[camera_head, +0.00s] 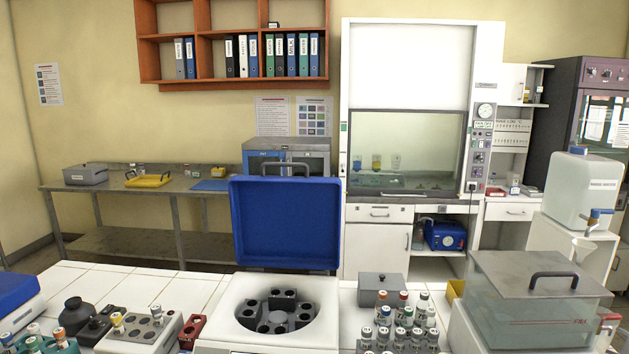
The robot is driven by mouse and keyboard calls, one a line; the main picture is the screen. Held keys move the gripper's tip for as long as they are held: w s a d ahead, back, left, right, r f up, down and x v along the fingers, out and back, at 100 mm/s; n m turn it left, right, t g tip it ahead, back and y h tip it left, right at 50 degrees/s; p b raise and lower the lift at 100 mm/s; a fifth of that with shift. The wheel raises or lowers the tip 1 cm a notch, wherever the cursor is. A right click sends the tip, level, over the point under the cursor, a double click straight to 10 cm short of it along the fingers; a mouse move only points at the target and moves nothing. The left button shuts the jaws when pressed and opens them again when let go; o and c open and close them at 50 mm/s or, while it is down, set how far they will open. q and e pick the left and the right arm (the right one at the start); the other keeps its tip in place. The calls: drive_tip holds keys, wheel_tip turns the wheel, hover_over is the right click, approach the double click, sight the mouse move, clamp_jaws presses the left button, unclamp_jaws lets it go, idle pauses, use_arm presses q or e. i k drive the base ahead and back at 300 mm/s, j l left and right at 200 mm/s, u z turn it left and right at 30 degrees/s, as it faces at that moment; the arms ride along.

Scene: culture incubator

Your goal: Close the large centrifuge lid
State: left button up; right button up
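The large centrifuge (232,328) stands on the white tiled bench at the bottom middle of the head view. Its blue lid (287,222) is open and stands upright at the back of the body, with its hollow inner side facing me. A grey handle (286,166) shows at the lid's top edge. The round bowl is uncovered and shows a dark rotor (278,312) with several slots. Neither of my grippers is in view, and nothing touches the lid.
A rack of capped tubes (405,333) and a grey lidded box (381,289) stand right of the centrifuge, with a clear water bath (530,300) farther right. A grey tube block (141,333) and a red rack (191,331) stand close on its left. Bare tiles (150,284) lie behind these.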

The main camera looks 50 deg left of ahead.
sight(277, 221)
drive_tip(key=u, duration=1.9)
drive_tip(key=i+j, duration=0.15)
drive_tip(key=j, duration=0.2)
drive_tip(key=i+j, duration=0.15)
drive_tip(key=j, duration=0.2)
drive_tip(key=i+j+u, duration=0.1)
drive_tip(key=j, duration=0.25)
drive_tip(key=i+j, duration=0.2)
drive_tip(key=j, duration=0.15)
drive_tip(key=i+j+u, duration=0.1)
drive_tip(key=j, duration=0.25)
drive_tip(key=i, duration=0.1)
